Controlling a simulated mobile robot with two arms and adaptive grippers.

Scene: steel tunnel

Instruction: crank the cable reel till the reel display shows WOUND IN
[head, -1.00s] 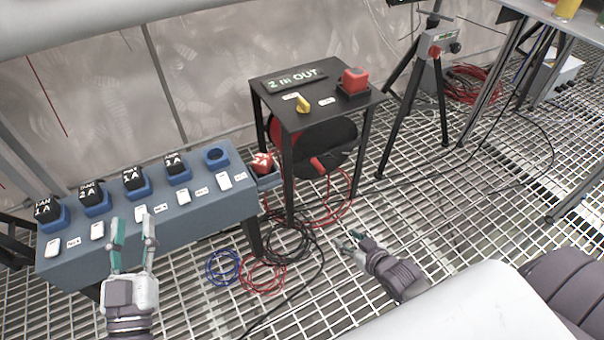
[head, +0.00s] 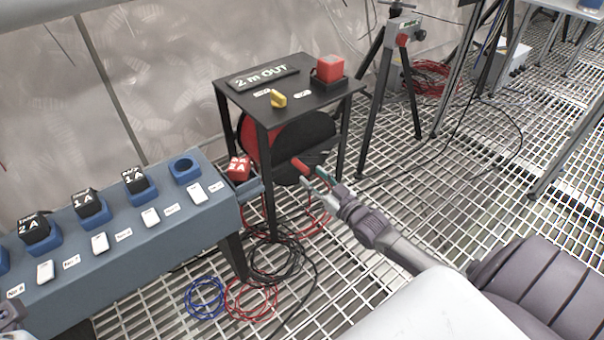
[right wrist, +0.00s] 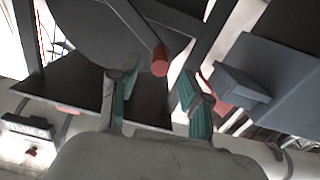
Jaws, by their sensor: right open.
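The black reel stand (head: 343,90) has a display (head: 262,77) on top that reads "2 m OUT". The reel (head: 318,132), a black disc with red behind it, hangs under the top. Its red crank handle (head: 302,165) sticks out towards me and also shows in the right wrist view (right wrist: 160,62). My right gripper (head: 317,180) is open just in front of the handle. In the right wrist view the handle's end lies between the two green-padded fingers (right wrist: 160,88), with gaps on both sides. Only a bit of my left gripper (head: 10,315) shows at the lower left edge; its fingers are hidden.
A yellow knob (head: 278,99) and a red block (head: 330,69) are on the stand top. A blue-grey socket bench (head: 130,250) with black plugs stands at left, a red plug (head: 238,168) at its end. Loose cables (head: 250,297) lie on the grating. A tripod (head: 371,95) stands behind right.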

